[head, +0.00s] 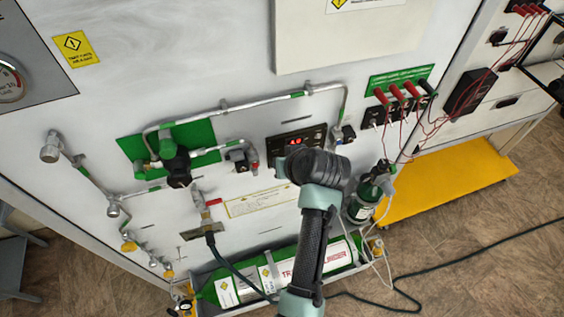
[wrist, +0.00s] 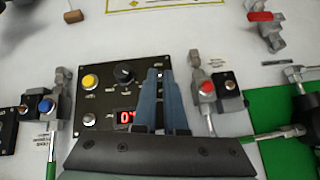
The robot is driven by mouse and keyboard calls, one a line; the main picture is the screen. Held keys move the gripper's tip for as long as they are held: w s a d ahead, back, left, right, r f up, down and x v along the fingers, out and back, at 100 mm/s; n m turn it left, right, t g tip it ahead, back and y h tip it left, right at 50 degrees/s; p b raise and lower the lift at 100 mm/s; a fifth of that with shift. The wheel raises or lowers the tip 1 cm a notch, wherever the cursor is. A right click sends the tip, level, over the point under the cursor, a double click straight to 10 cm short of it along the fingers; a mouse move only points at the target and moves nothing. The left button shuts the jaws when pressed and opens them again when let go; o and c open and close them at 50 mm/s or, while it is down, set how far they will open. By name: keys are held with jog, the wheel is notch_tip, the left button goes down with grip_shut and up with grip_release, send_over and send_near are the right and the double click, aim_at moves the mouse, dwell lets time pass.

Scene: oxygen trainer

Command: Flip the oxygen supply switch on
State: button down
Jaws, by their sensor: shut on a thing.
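The black control panel (wrist: 108,82) fills the middle left of the wrist view. I cannot tell the switch's position. In the head view the panel (head: 285,142) shows behind my arm, and the fingers are hidden by my own wrist.
Grey valves with a red button (wrist: 206,87) and a blue button (wrist: 45,106) flank the panel. Metal pipes (head: 250,103) run above it. A green bottle (head: 362,204) stands right of my arm, with a large green-white cylinder (head: 330,257) below. Red cables hang at the upper right.

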jog(key=c, duration=1)
grip_release()
jog(key=shift+s+d+r, duration=0.1)
jog(key=b+v, duration=0.4)
jog(key=v, duration=0.8)
jog(key=shift+s+r, duration=0.25)
